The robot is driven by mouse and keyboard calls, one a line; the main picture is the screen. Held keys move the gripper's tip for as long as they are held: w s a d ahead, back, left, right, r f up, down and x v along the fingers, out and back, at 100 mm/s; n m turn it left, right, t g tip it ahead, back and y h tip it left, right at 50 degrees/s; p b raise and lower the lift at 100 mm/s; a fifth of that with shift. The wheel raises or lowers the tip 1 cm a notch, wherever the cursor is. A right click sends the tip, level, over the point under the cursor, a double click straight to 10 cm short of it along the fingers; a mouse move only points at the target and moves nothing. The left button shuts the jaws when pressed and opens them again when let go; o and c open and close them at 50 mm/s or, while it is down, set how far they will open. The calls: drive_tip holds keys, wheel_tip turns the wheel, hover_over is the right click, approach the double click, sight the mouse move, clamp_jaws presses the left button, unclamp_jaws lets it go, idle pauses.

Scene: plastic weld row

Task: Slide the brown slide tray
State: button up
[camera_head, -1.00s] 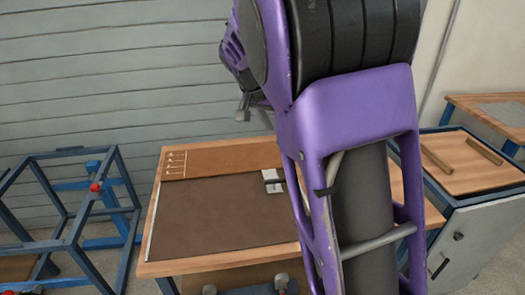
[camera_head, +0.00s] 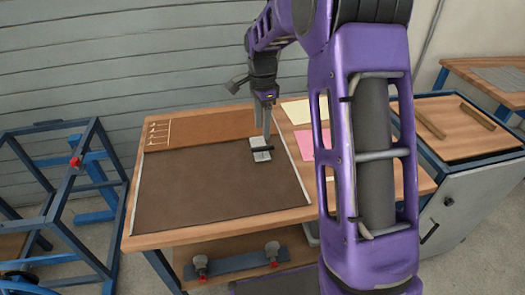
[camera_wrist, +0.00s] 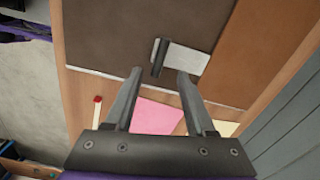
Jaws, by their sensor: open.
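The brown slide tray (camera_head: 205,195) looks like a wide, flat dark brown panel on the wooden table, edged by pale strips at its sides. Near its back right corner is a light metal plate (camera_head: 262,156) with a dark bar handle. In the wrist view the tray (camera_wrist: 120,32) fills the top, with the plate (camera_wrist: 188,58) and upright dark handle (camera_wrist: 158,57) just ahead of the fingertips. My gripper (camera_head: 263,135) is above the handle, pointing down. In the wrist view my gripper (camera_wrist: 160,74) is open and empty, with the handle between the finger lines. Contact cannot be told.
A lighter brown strip (camera_head: 205,128) with white drawings lies behind the tray. Pink (camera_head: 304,143) and pale yellow (camera_head: 297,111) sheets lie to its right. A blue frame (camera_head: 60,185) stands left; a cabinet (camera_head: 465,200) with two wooden bars on top stands right.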

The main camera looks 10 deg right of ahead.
sight(262, 149)
wheel_tip(262, 149, down, 9)
drive_tip(key=shift+f+b, duration=0.15)
drive_tip(key=shift+b, duration=0.4)
clamp_jaws()
idle(1.1)
